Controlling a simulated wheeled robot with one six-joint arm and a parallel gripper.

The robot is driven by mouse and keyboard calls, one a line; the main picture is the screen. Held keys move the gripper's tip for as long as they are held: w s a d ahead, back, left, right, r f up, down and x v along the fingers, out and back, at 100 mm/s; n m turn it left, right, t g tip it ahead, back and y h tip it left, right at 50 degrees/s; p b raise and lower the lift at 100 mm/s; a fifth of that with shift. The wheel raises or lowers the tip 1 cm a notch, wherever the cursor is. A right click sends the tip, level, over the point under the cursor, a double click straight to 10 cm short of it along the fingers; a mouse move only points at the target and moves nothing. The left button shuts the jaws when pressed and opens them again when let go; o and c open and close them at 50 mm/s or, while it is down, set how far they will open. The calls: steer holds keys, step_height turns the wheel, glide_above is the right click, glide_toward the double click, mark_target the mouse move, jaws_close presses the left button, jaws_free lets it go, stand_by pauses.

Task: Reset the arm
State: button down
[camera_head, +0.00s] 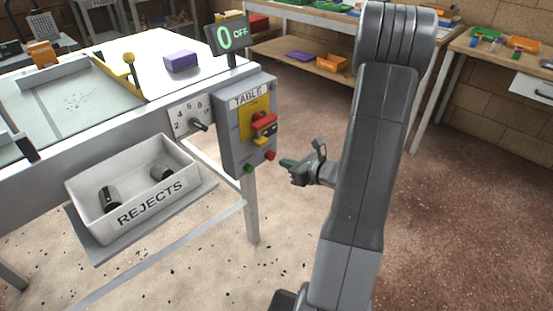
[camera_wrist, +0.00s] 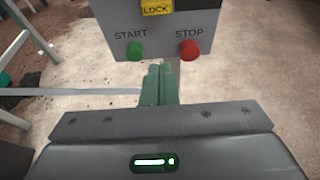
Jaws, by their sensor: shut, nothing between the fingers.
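My gripper (camera_head: 287,162) is shut and empty, with its green fingertips pressed together. In the head view it hangs in free air to the right of the grey control box (camera_head: 229,143) labelled TABLE. In the wrist view the shut fingers (camera_wrist: 159,85) point toward the lower edge of the box, below the green START button (camera_wrist: 135,51) and the red STOP button (camera_wrist: 189,49). I cannot tell whether they touch anything. My arm stands upright on the right of the head view and hides part of the room behind it.
A white REJECTS bin (camera_head: 135,222) with dark pieces in it sits on a low shelf. Floor right of my arm is clear.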

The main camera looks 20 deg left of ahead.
steer(key=shift+s+d+r, duration=0.15)
steer(key=shift+s+d, duration=0.1)
steer(key=shift+d, duration=0.25)
steer(key=w+a, duration=0.1)
steer(key=a, duration=0.2)
steer(key=w+a+p, duration=0.1)
steer(key=a, duration=0.2)
steer(key=w+a, duration=0.1)
steer(key=a, duration=0.1)
steer(key=shift+w+a+r+p, duration=0.15)
steer(key=shift+w+a+p, duration=0.2)
steer(key=shift+a, duration=0.05)
steer(key=shift+r, duration=0.1)
steer(key=shift+d, duration=0.1)
